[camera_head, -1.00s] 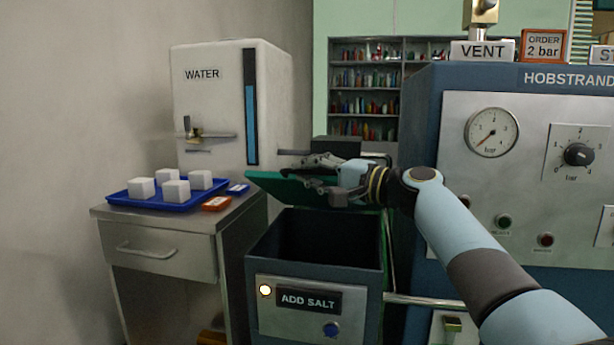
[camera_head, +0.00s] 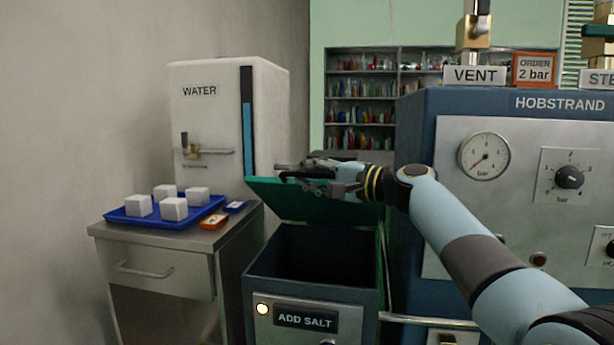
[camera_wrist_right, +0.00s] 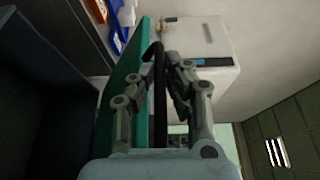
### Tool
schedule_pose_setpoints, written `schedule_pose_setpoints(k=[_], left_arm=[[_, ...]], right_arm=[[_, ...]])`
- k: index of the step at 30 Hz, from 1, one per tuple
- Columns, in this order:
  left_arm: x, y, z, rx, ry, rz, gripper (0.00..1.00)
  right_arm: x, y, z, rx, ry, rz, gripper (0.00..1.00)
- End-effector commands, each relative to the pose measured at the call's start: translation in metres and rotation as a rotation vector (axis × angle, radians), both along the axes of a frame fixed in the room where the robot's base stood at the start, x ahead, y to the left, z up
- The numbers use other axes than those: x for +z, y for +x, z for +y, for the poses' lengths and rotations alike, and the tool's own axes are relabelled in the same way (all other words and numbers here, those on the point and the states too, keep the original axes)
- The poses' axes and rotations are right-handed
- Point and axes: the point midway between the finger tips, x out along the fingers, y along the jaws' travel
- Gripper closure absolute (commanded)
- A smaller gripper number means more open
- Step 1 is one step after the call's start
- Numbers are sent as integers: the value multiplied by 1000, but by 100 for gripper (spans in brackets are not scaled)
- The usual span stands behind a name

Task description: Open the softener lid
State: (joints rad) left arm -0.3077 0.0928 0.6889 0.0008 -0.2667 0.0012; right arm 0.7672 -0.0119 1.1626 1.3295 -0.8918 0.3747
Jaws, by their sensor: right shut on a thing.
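The softener is the dark blue box (camera_head: 258,284) with an ADD SALT label (camera_head: 305,318) on its front. Its green lid (camera_head: 300,204) is raised and tilted back at the rear edge, and the dark inside of the box shows. My right gripper (camera_head: 292,170) is at the upper edge of the lid. In the right wrist view its fingers (camera_wrist_right: 162,70) close around a dark bar (camera_wrist_right: 159,105) beside the green lid (camera_wrist_right: 134,70), which looks like the lid's handle. The fingers partly hide where the bar joins the lid. My left gripper is out of view.
A metal cabinet (camera_head: 165,262) at left bears a blue tray (camera_head: 180,222) with several white blocks. A white WATER tank (camera_head: 210,135) stands behind it. The blue HOBSTRAND machine (camera_head: 420,130) with gauge and dial stands close at right.

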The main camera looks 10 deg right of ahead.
Motion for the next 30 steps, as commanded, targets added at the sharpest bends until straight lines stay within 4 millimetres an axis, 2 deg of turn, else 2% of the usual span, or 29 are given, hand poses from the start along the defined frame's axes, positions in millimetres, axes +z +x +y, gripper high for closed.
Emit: schedule_pose_setpoints(k=[1,6,16,20,30], left_arm=[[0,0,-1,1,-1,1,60],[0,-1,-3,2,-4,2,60],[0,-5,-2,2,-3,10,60],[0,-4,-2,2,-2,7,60],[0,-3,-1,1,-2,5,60]], right_arm=[[0,0,0,-1,-1,-1,87],[0,0,0,-1,-1,-1,66],[1,-2,-4,-2,-1,-2,66],[0,-14,-18,-3,-1,-3,66],[0,-62,-74,-2,-6,0,66]])
